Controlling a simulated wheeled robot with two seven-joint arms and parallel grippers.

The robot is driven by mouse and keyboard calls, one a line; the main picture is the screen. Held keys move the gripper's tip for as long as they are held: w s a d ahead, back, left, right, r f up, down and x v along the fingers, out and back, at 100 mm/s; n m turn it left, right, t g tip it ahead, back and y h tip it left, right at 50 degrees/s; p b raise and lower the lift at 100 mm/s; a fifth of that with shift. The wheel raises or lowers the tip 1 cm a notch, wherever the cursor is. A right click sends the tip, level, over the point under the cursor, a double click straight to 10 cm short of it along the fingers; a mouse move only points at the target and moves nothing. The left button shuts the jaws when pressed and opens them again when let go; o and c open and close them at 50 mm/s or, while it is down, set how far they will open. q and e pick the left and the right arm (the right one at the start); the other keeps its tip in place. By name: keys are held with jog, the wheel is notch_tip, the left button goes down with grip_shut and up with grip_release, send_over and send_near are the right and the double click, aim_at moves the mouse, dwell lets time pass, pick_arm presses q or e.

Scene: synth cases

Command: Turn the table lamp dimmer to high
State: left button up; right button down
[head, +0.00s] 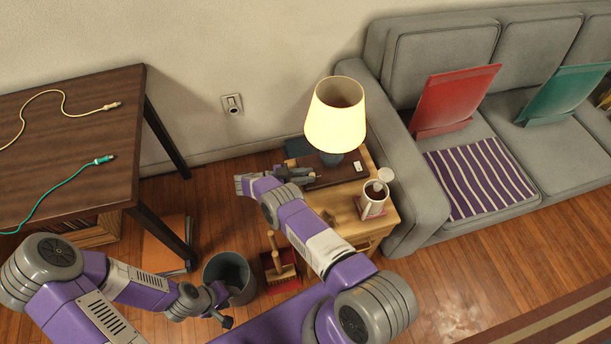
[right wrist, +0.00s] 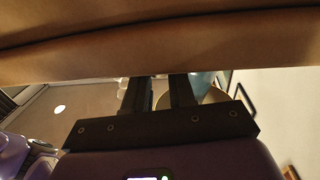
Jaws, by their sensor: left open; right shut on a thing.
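The table lamp (head: 336,118), with a lit cream shade and dark blue base, stands on a small wooden side table (head: 345,208). A flat dark brown piece (head: 335,174) lies under it, with a small white plate (head: 357,168), perhaps the dimmer, at its right. My right gripper (head: 314,178) reaches in from the left, low over this piece. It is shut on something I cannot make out. My left gripper (head: 224,309) is open and empty beside the grey bin.
The grey sofa (head: 400,150) is close on the right. The grey bin (head: 231,272) and a brush (head: 281,266) are on the floor in front. A dark table (head: 75,130) with two cables stands left.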

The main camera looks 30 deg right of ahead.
jog(key=shift+m+g, duration=0.4)
dwell(0.3)
jog(key=c, duration=0.9)
grip_release()
jog(key=shift+c, duration=0.2)
